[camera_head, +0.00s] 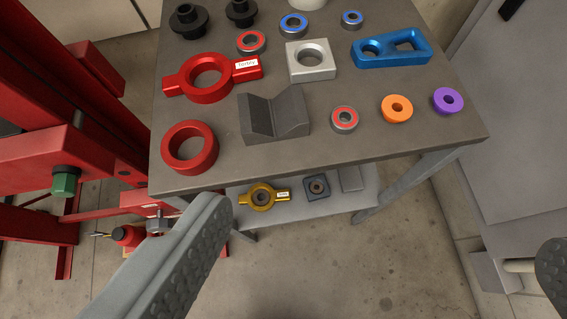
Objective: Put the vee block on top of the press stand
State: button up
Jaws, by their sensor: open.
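The vee block (273,116) is dark grey with a V-shaped notch facing up. It sits near the front edge of the grey table (400,148), between a red ring and a red-faced bearing. A red steel frame (35,155) with a green-capped bolt stands at the left edge and looks like a press; I cannot tell for sure that it is the press stand. My gripper (385,228) is open and empty, its fingers wide apart in the foreground, on the near side of the table. The right finger is mostly cut off.
Around the vee block lie a red ring (190,147), a red handled ring (210,78), a light square block (310,61), a bearing (344,119) and an orange ring (397,108). A lower shelf (300,208) holds a gold part (262,197). A grey cabinet (510,110) stands right.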

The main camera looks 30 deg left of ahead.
jog(key=s+d+r+m+t+h, duration=0.1)
jog(key=s+d+r+t, duration=0.1)
jog(key=s, duration=0.7)
jog(key=s+d+r+m+t+h, duration=0.1)
jog(key=s+d+r+m+t, duration=0.1)
jog(key=s+d+t, duration=0.3)
jog(key=s, duration=0.4)
jog(key=shift+s+d, duration=0.2)
